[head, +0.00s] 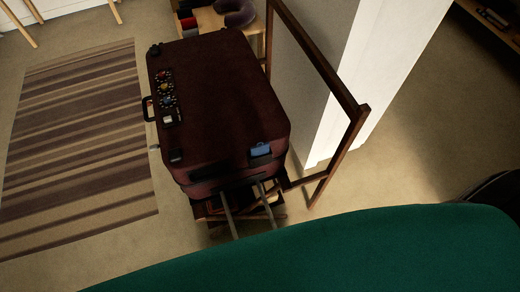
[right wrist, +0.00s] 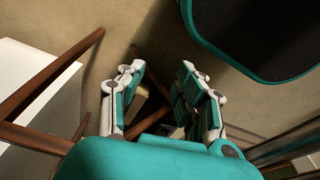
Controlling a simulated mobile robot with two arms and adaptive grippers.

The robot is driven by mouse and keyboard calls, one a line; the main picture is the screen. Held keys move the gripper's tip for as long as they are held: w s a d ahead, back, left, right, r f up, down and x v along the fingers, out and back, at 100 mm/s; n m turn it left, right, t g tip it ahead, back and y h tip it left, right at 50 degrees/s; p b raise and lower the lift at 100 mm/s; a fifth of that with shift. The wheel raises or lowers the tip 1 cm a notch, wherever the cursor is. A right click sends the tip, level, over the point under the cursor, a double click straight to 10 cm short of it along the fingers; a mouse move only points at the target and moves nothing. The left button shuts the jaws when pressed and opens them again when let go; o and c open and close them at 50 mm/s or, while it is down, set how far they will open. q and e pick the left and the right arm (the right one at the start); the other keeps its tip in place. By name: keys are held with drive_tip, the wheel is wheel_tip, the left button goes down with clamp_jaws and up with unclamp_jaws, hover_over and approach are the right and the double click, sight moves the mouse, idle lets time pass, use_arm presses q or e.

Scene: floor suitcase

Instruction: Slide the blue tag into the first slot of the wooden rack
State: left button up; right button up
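A small blue tag (head: 260,149) sits at the near right corner of a dark maroon suitcase (head: 220,100). I cannot tell how it is fixed there. No rack with clear slots can be picked out. A tall wooden frame (head: 358,122) stands right of the suitcase, and wooden legs (head: 245,214) show under it. My right gripper (right wrist: 163,82) shows in the right wrist view with its fingers apart and nothing seen between them. It points toward the floor near brown wooden bars (right wrist: 50,75). My left gripper is not in view.
Two light rods (head: 265,205) extend from the suitcase's near end. A striped rug (head: 80,145) lies at left. A white pillar (head: 375,75) stands behind the wooden frame. A small table (head: 212,20) with items is at the back.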

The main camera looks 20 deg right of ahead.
drive_tip(key=w+a+r+n+y+p, duration=0.1)
drive_tip(key=w+a+r+n, duration=0.35)
drive_tip(key=r, duration=0.85)
drive_tip(key=w+a+r+n+y, duration=0.1)
drive_tip(key=w+a+r+n, duration=0.1)
drive_tip(key=w+a+r, duration=0.85)
drive_tip(key=w+a+r+n+y+p, duration=0.1)
drive_tip(key=w+a+r+n, duration=0.2)
drive_tip(key=r, duration=1.3)
drive_tip(key=w+d+r+n+g+h, duration=0.2)
drive_tip(key=w+d+r+n+h, duration=0.35)
drive_tip(key=d+r+n, duration=0.35)
drive_tip(key=m, duration=0.3)
hover_over(260, 146)
drive_tip(key=shift+n, duration=0.25)
drive_tip(key=f, duration=0.9)
drive_tip(key=shift+s+a+f+p, duration=0.1)
drive_tip(key=shift+a+f+p, duration=0.15)
drive_tip(key=shift+a+p, duration=0.15)
drive_tip(key=shift+w+d+f+p, duration=0.1)
drive_tip(key=shift+d+f+p, duration=0.15)
drive_tip(key=shift+f, duration=1.25)
drive_tip(key=shift+w+d+f+p, duration=0.1)
drive_tip(key=shift+d+f, duration=0.1)
drive_tip(key=shift+f, duration=1.3)
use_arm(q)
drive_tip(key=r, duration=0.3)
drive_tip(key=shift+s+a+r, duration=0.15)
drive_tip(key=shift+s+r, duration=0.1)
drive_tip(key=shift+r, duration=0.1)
